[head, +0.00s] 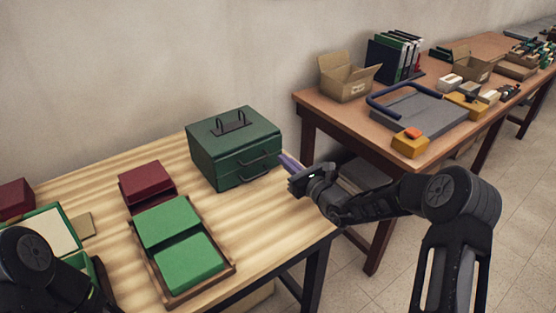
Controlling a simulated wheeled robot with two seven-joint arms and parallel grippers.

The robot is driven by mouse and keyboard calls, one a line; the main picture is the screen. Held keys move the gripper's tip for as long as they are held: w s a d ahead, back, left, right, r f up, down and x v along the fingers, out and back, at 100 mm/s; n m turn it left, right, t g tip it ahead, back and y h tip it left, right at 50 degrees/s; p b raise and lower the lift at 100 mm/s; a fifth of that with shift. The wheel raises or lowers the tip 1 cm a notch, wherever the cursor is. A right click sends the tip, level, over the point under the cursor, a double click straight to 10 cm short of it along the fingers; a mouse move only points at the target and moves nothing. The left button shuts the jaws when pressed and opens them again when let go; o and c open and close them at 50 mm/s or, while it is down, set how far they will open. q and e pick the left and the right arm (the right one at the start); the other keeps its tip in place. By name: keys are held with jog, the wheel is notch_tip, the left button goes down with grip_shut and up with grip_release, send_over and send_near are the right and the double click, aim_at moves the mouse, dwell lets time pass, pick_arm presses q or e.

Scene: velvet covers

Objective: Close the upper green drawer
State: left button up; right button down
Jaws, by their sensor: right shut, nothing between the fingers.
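A dark green cabinet (213,160) with a black handle on its lid stands at the back right of the light wooden table. Its front has two drawers, each with a dark pull. The upper green drawer (250,156) looks nearly flush with the front; I cannot tell if a small gap is left. My right gripper (289,161) is shut and empty, its purple fingers just right of the drawer fronts. I cannot tell whether they touch the cabinet. Of my left arm only a dark link shows at the lower left; its gripper is out of view.
A wooden tray (228,268) with green velvet blocks and a dark red box (147,180) lie left of the cabinet. An open green box (47,234) is at the left. A brown table (334,113) with cartons and binders stands behind my right arm.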

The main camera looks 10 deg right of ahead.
jog(key=v, duration=0.4)
jog(key=b+v, duration=0.1)
jog(key=v, duration=0.3)
jog(key=shift+s+d+f, duration=0.15)
jog(key=shift+d+f, duration=0.05)
jog(key=shift+d, duration=0.1)
